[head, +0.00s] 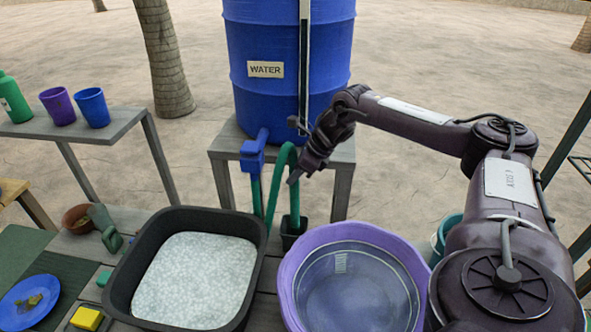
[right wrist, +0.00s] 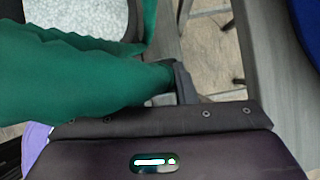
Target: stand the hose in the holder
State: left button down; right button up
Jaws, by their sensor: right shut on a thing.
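The green hose (head: 294,190) runs from the blue tap (head: 256,158) of the water barrel, bends up into an arch and comes down at its right side. Its lower end reaches the small black holder (head: 292,238) and appears to be inside the opening, upright; how deep it sits is hidden. My right gripper (head: 296,178) is shut on the hose above the holder. In the right wrist view the hose (right wrist: 75,75) fills the left side, close to a dark finger (right wrist: 185,85). My left gripper is not in view.
The blue water barrel (head: 290,60) stands on a grey stand (head: 218,150) behind the holder. A black tub (head: 125,275) of white granules is at front left, and a purple basin (head: 290,275) at front right. Cups (head: 92,108) stand on a side table (head: 120,122).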

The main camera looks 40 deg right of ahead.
jog(key=shift+f+b, duration=1.65)
jog(key=shift+f, duration=1.5)
jog(key=o, duration=1.8)
jog(key=shift+c, duration=0.2)
jog(key=p, duration=0.8)
send_near(296, 190)
jog(key=shift+w+d, duration=0.2)
jog(key=shift+w, duration=0.55)
